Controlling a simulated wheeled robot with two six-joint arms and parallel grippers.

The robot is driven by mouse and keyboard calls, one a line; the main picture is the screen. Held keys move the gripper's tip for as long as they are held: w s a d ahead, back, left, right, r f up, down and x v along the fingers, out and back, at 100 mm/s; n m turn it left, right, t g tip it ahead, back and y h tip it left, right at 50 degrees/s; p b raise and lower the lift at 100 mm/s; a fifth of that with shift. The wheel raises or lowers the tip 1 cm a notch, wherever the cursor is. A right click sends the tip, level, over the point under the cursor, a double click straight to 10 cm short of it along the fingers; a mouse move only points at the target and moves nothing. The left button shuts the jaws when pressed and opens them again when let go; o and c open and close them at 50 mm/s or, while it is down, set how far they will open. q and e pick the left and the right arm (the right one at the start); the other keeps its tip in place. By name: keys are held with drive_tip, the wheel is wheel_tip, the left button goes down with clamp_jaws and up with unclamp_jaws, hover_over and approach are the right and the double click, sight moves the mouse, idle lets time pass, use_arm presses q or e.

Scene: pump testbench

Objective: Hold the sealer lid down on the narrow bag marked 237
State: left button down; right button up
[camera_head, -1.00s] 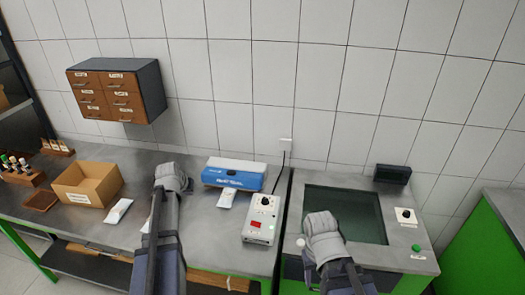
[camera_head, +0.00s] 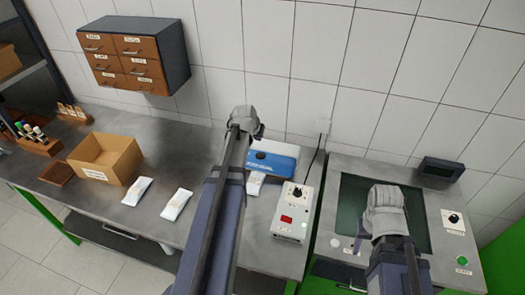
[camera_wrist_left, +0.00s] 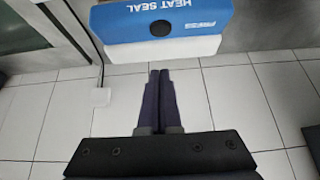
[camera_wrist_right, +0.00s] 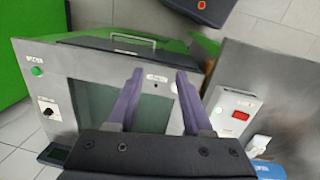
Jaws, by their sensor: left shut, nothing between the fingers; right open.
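The heat sealer with its blue lid (camera_head: 274,158) stands at the back of the grey bench, partly behind my left arm. In the left wrist view its lid (camera_wrist_left: 195,18), marked HEAT SEAL, is at the top. A small white bag (camera_head: 255,184) lies at the sealer's front edge, partly covered by my arm. Two more white bags, one at left (camera_head: 137,191) and one nearer (camera_head: 177,204), lie on the bench. No number is readable. My left gripper (camera_head: 245,115) is shut and empty, seemingly above the bench, apart from the lid. My right gripper (camera_wrist_right: 158,75) is open and empty over the glass-topped unit.
The glass-topped unit (camera_head: 350,262) with a knob and green button is at right. Drawers (camera_head: 137,52) hang on the wall.

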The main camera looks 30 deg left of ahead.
drive_tip(key=o, duration=0.3)
drive_tip(key=shift+f, duration=0.1)
use_arm(q)
drive_tip(key=b, duration=1)
hover_over(262, 154)
drive_tip(key=s, duration=0.1)
wheel_tip(262, 154, down, 10)
drive_tip(key=shift+s+d+r, duration=0.15)
drive_tip(key=shift+r, duration=0.05)
drive_tip(key=shift+s+d+f+b, duration=0.1)
drive_tip(key=shift+s+f+b, duration=0.15)
drive_tip(key=shift+f+b, duration=0.25)
drive_tip(key=shift+s+f+b, duration=0.2)
drive_tip(key=shift+f+b, duration=0.15)
drive_tip(key=shift+f, duration=0.2)
drive_tip(key=shift+s+f+b, duration=0.1)
drive_tip(key=shift+f+b, duration=0.3)
use_arm(e)
wheel_tip(262, 154, down, 12)
drive_tip(key=shift+f, duration=0.1)
